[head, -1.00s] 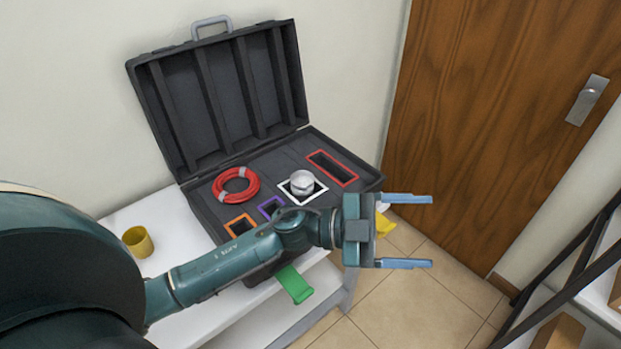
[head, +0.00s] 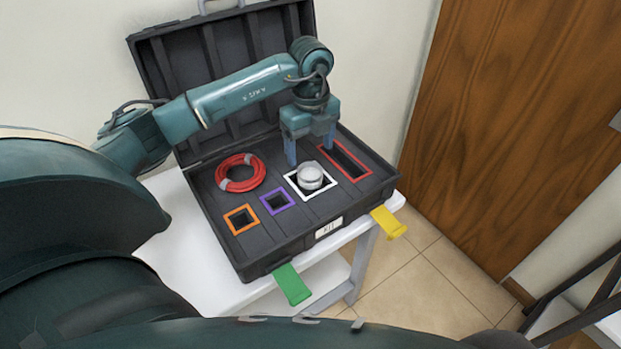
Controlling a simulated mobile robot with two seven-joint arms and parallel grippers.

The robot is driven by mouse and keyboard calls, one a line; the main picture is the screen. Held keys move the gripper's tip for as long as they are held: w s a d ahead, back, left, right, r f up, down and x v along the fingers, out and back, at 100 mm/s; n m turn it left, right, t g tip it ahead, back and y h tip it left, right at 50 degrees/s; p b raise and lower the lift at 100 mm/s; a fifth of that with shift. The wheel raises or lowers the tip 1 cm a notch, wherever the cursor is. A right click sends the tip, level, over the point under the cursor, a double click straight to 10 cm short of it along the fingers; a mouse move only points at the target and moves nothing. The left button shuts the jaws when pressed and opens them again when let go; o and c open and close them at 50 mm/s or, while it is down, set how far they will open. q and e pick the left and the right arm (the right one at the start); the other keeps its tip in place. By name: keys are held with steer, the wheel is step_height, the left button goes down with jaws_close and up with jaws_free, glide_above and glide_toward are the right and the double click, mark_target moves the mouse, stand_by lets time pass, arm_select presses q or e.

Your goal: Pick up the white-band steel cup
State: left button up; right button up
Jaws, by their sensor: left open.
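The steel cup (head: 310,177) sits in the white-framed slot (head: 293,186) of the open black case (head: 335,215). It looks silver and roughly upright; its lower part is hidden in the slot. My left gripper (head: 310,152) points down just behind the cup, with its blue fingers spread. One finger is at the cup's back left and the other at its back right. I cannot tell whether a finger touches the cup. My right gripper is not in view.
A red coil (head: 240,172) lies in the case, with orange (head: 241,219), purple (head: 277,201) and red (head: 345,160) framed slots around. Green (head: 292,284) and yellow (head: 388,222) tabs stick out in front. The case lid stands open behind my left arm. A wooden door (head: 510,130) is at right.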

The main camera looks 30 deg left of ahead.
mark_target(310, 168)
arm_select(q)
step_height(310, 168, down, 7)
steer(key=shift+w+a+f+p, duration=0.1)
steer(key=shift+w+a+p, duration=0.05)
steer(key=shift+p, duration=0.35)
steer(key=shift+c, duration=0.3)
steer(key=c, duration=1)
